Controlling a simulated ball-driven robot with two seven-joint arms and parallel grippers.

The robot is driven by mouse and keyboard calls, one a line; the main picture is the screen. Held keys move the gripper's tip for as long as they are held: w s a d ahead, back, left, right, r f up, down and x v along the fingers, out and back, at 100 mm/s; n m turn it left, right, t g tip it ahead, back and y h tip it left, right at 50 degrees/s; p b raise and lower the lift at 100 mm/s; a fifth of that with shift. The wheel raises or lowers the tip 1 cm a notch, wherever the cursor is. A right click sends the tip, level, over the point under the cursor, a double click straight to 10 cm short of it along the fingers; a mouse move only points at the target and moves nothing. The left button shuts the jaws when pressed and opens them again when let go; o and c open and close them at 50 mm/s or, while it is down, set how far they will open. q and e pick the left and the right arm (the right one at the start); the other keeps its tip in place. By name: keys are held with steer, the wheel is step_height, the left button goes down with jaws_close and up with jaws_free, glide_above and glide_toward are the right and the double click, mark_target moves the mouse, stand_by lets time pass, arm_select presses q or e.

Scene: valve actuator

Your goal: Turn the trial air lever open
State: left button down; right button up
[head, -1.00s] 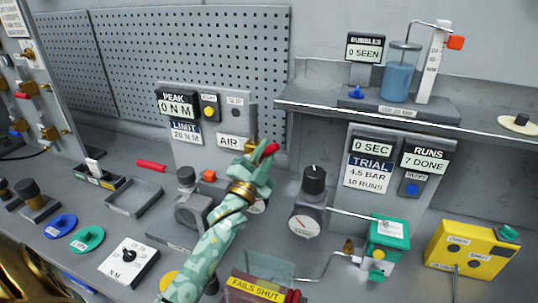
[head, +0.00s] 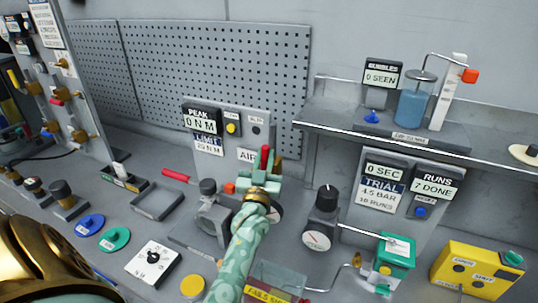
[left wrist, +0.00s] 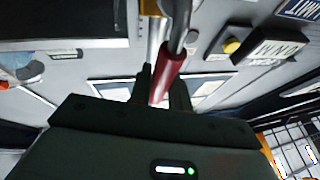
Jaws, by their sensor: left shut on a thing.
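The red-handled air lever (head: 265,154) is at the right edge of the panel marked AIR (head: 246,155). Its handle points about straight up in the head view. My left gripper (head: 264,172) is shut on this handle. In the left wrist view the red grip (left wrist: 169,74) lies between the two dark fingers, with a grey metal stem beyond it. The lever's pivot is mostly hidden behind my gripper. My right gripper is not in view.
A dial gauge with a black knob (head: 326,198) stands right of my arm. A green box (head: 396,250) and a yellow box (head: 478,268) stand farther right. A shelf (head: 385,135) overhangs the right side. A clear bin (head: 280,275) is close beside my forearm.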

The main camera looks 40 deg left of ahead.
arm_select(q)
steer(key=shift+a+f+n+g+y, duration=0.1)
steer(key=shift+a+n+g+y, duration=0.2)
steer(key=shift+n, duration=0.2)
steer(key=c, duration=1.3)
jaws_free()
